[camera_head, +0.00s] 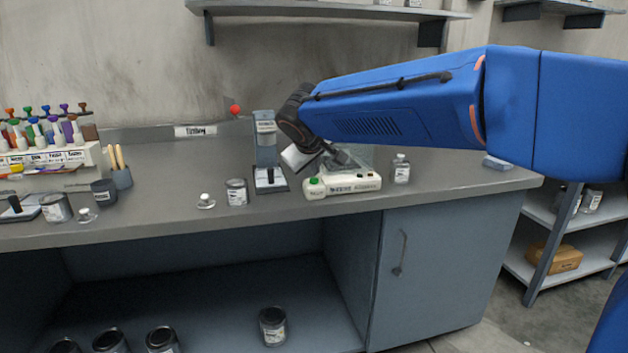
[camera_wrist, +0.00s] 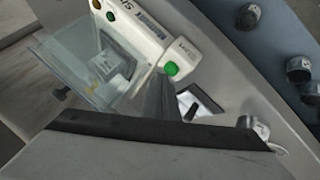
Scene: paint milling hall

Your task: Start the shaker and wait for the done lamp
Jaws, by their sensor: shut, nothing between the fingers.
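The shaker (camera_head: 345,187) is a low white unit on the bench with a clear cover at its back. A green button (camera_head: 313,182) sits at its left end. In the wrist view the shaker (camera_wrist: 140,35) shows its lettered front, the bright green button (camera_wrist: 171,69) and the clear cover (camera_wrist: 80,65). A small amber lamp (camera_wrist: 96,4) and a dark green lamp (camera_wrist: 110,15) sit farther along; neither looks clearly lit. My gripper (camera_wrist: 160,88) is shut and empty, its fingertips close beside the green button. I cannot tell whether they touch it.
A blue-grey stand (camera_head: 266,150) with a red-knobbed lever is just left of the shaker. A tin (camera_head: 237,192) stands left of it, and a small bottle (camera_head: 401,168) stands right of the shaker. A paint rack (camera_head: 60,178) fills the bench's left end.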

